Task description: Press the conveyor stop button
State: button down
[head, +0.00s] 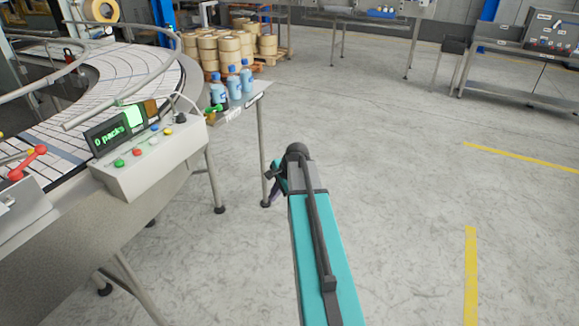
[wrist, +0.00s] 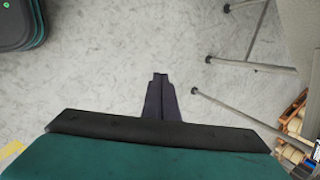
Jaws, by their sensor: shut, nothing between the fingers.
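A grey control box (head: 150,160) is mounted on the edge of the conveyor at the left of the head view. Its sloped top carries several small buttons, including a red button (head: 137,152) beside a green button (head: 119,163); labels are too small to read. A display (head: 106,136) on it reads "0 packs". My gripper (wrist: 160,80) is shut and empty, pointing over bare floor in the wrist view. In the head view it is mostly hidden behind my arm, to the right of the box and apart from it. No button shows in the wrist view.
A curved conveyor (head: 125,75) with guide rails runs behind the box. A red-handled lever (head: 30,162) is left of it. A small table with blue-capped bottles (head: 234,84) stands beyond the box. Stacked rolls (head: 222,46) sit behind. The floor (head: 400,170) to the right is clear.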

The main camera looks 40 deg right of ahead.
jog(key=s+a+f+n+g+b, duration=0.1)
jog(key=s+a+f+n+g, duration=0.2)
jog(key=s+a+f+n, duration=0.6)
jog(key=s+a+f+g+b, duration=0.2)
jog(key=s+a+f, duration=0.2)
jog(key=a+f, duration=1)
jog(key=s+a+f+n+g+b, duration=0.1)
jog(key=s+a+f+n, duration=0.2)
jog(key=s+f, duration=0.2)
jog(key=s+a+f+n+g+h, duration=0.1)
jog(key=s+a+f+n+g, duration=0.1)
jog(key=s, duration=0.9)
jog(key=s+a+f+n+g+b, duration=0.1)
jog(key=s+a+f+n+g, duration=0.1)
jog(key=s+a+f+n, duration=0.2)
jog(key=s+f+n, duration=0.2)
jog(key=s+f, duration=0.2)
jog(key=shift+s+a+b, duration=0.2)
jog(key=shift+a+b, duration=0.1)
jog(key=shift+b, duration=0.05)
